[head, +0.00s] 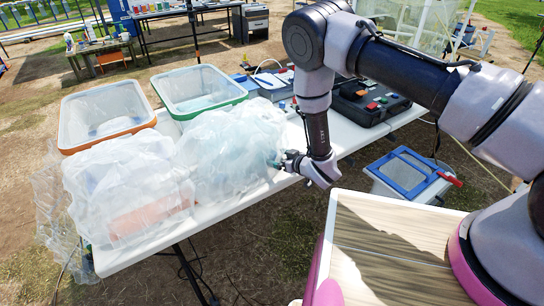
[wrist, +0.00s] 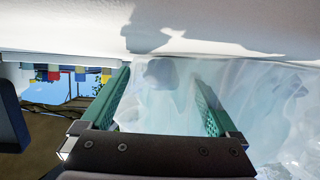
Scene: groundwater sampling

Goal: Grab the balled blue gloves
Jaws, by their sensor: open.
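A small rounded pale-blue lump (wrist: 159,72), which looks like the balled gloves, shows in the wrist view between and beyond my fingertips. In the head view my gripper (head: 277,163) is low over the table's front edge, at the right side of the clear bag (head: 228,150). I cannot make out the gloves in the head view.
A second clear bag (head: 125,185) fills the table's left end. An orange-rimmed bin (head: 105,105) and a green-rimmed bin (head: 197,85) stand behind the bags. A black case (head: 368,100) sits at right. Bare white table (head: 240,205) shows along the front edge.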

